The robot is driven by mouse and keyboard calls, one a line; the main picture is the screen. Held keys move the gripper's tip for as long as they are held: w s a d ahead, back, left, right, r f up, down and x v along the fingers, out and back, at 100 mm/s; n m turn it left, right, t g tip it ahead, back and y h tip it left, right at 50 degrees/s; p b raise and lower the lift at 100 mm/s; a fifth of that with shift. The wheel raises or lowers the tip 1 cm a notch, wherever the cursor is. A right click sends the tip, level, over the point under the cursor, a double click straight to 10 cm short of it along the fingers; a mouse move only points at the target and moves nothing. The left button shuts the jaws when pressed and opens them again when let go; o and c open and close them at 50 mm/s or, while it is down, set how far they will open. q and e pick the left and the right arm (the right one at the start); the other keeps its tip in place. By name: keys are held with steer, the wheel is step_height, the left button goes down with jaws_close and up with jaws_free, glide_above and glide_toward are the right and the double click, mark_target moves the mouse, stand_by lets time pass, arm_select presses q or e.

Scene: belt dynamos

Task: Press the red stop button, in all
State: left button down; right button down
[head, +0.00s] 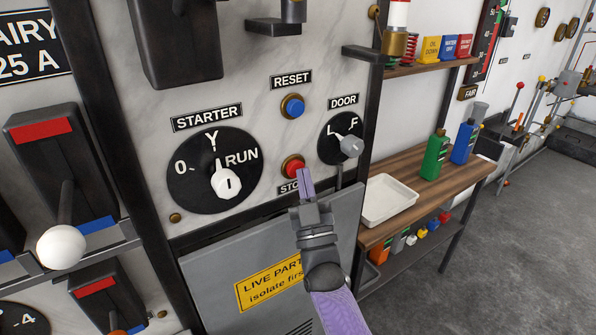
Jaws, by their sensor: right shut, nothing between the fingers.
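The red stop button (292,167) sits in a brass ring on the pale marbled panel, above a STOP label (289,187) that is partly covered. My right gripper (306,177) comes up from below with its purple fingers shut and empty. Its fingertips are at the lower right edge of the red button in the picture; I cannot tell whether they touch it. My left gripper is not in view.
A blue RESET button (292,106) is above. The STARTER dial (225,184) is to the left and the DOOR knob (350,147) to the right. A grey cover (222,255) lies below. A wooden shelf (453,172) with bottles stands at right.

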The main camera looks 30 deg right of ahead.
steer(key=shift+w+r, duration=0.1)
steer(key=shift+w, duration=0.15)
stand_by(0.3)
stand_by(0.4)
steer(key=shift+s+p, duration=0.45)
steer(key=shift+s, duration=0.3)
steer(key=s+p, duration=0.2)
steer(key=s, duration=0.1)
steer(key=s+p, duration=0.1)
steer(key=s, duration=0.1)
steer(key=shift+d, duration=0.25)
